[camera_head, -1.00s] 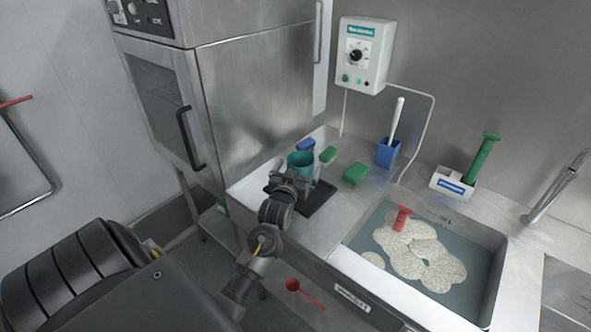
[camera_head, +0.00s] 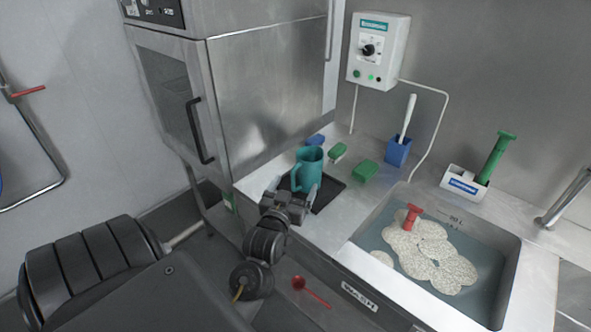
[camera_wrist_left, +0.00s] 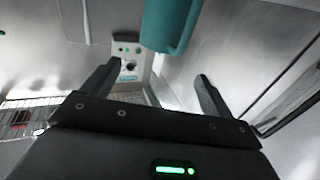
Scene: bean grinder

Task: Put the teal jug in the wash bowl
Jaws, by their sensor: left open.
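The teal jug (camera_head: 309,166) stands upright on a dark mat (camera_head: 328,192) on the steel counter, its handle toward my gripper. It also shows at the top of the left wrist view (camera_wrist_left: 170,24), beyond the fingers. My left gripper (camera_head: 296,190) is open just in front of the jug; in the wrist view its two fingers (camera_wrist_left: 158,82) are spread with nothing between them. The wash bowl (camera_head: 481,232) is the sunken basin at the right, with grey-blue water, pale foam and a red-handled tool (camera_head: 412,216) in it. My right gripper is not seen.
Green blocks (camera_head: 365,170), a blue sponge (camera_head: 316,140) and a blue holder with a white-handled brush (camera_head: 398,151) sit behind the jug. A white holder (camera_head: 463,184) with a green tool stands behind the bowl. A red scoop (camera_head: 311,290) is below the counter front. A steel cabinet (camera_head: 265,90) rises at left.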

